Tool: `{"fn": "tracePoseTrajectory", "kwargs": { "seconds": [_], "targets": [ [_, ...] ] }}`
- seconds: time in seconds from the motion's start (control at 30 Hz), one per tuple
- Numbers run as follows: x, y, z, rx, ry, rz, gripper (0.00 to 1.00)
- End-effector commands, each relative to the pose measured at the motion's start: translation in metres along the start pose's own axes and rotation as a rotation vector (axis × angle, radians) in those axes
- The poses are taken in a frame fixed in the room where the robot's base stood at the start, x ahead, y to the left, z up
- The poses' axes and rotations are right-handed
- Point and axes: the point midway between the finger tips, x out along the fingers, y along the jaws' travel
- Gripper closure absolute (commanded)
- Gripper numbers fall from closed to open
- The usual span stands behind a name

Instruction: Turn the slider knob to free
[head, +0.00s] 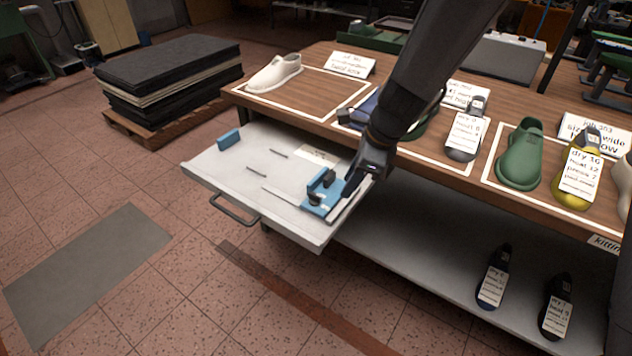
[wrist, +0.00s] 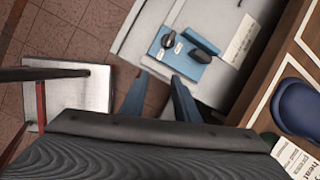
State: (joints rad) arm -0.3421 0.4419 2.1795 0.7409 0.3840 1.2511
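The slider is a blue block (head: 318,208) on the pale pulled-out tray (head: 215,170). It carries a dark knob (head: 315,198) and a black raised part (head: 328,178). In the wrist view the blue slider (wrist: 190,65), its dark knob (wrist: 168,40) and the black part (wrist: 203,47) lie beyond my fingertips. My gripper (wrist: 160,78) is open, with a clear gap between its two blue fingers and nothing in it. In the head view my gripper (head: 350,192) is just right of the slider. Any marking for the knob's setting is too small to read.
A second blue block (head: 229,139) and a paper label (head: 316,155) are on the tray, which has a front handle (head: 235,210). The wooden bench (head: 440,170) behind holds shoe lasts and cards. Open floor lies left of the tray.

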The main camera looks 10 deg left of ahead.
Motion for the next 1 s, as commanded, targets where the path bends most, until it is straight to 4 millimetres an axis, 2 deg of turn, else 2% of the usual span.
{"fn": "tracePoseTrajectory", "kwargs": {
  "seconds": [0.03,0.1,0.23,0.37,0.73,1.0],
  "targets": [
    [0.005,-0.003,0.017,0.095,-0.013,-0.003,0.72],
    [0.013,-0.007,0.033,0.214,-0.028,-0.008,0.72],
    [0.023,-0.011,0.05,0.347,-0.044,-0.014,0.72],
    [0.034,-0.012,0.054,0.385,-0.049,-0.014,0.72],
    [0.088,-0.012,0.056,0.381,-0.048,-0.013,0.72],
    [0.103,-0.014,0.057,0.38,-0.048,-0.015,0.72]
  ]
}}
